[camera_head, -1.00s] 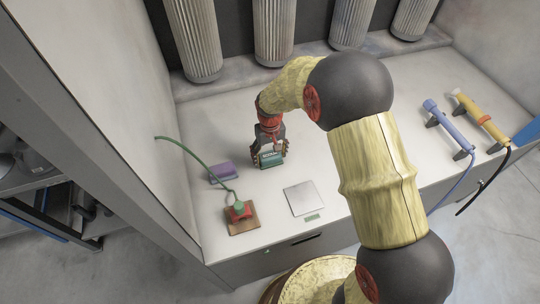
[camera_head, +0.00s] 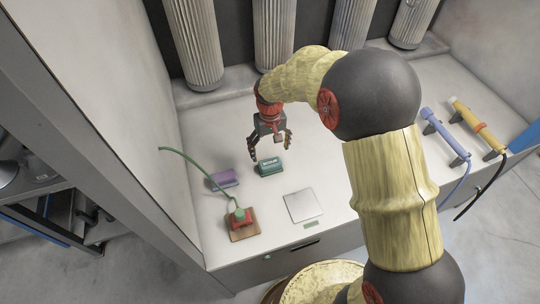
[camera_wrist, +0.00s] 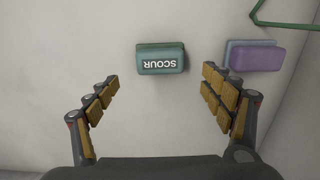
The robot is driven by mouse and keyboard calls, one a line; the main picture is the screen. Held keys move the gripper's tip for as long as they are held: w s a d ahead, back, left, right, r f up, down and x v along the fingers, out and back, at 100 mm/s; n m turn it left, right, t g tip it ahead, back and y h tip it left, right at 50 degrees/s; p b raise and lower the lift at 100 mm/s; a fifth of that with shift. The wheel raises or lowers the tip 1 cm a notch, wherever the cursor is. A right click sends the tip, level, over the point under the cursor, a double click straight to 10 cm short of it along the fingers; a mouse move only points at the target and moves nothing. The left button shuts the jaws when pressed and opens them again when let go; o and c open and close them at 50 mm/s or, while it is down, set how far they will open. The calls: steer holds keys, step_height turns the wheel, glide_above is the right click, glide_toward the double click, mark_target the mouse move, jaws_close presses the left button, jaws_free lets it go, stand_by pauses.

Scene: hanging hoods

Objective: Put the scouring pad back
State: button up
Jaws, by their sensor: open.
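The scouring pad is a teal block (camera_head: 269,166) lying on the white worktop. In the wrist view the teal block (camera_wrist: 161,61) carries a white "SCOUR" label, upside down in the picture. My gripper (camera_head: 269,152) is open and empty, above and slightly behind the pad. In the wrist view my gripper's spread fingers (camera_wrist: 163,90) have bare worktop between them, and the pad lies just past their tips, touching neither. A flat pale square plate (camera_head: 303,205) lies on the worktop in front of the pad, with a small green label (camera_head: 311,224) at its front edge.
A purple block (camera_head: 223,179) lies left of the pad; it also shows in the wrist view (camera_wrist: 256,57). A red item with a green cord (camera_head: 240,218) sits on a brown base at the front left. Blue (camera_head: 444,134) and yellow (camera_head: 477,126) tools rest at the right.

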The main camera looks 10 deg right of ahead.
steer(key=s+d+r+t, duration=0.1)
steer(key=s+d+r, duration=0.1)
steer(key=s+r, duration=0.35)
steer(key=s+d+r+m+t, duration=0.1)
steer(key=s+d+r, duration=0.15)
steer(key=r, duration=0.65)
steer(key=s+d+r+t, duration=0.1)
steer(key=s+d+r, duration=0.2)
steer(key=r, duration=0.4)
steer(key=s+d+r+t, duration=0.1)
steer(key=s+d+r, duration=0.1)
steer(key=s, duration=0.5)
steer(key=s+d+r+m+t, duration=0.1)
steer(key=s+d+r, duration=0.1)
steer(key=s, duration=0.6)
steer(key=shift+s+r+t, duration=0.25)
steer(key=shift+r+t, duration=0.05)
steer(key=shift+a, duration=0.15)
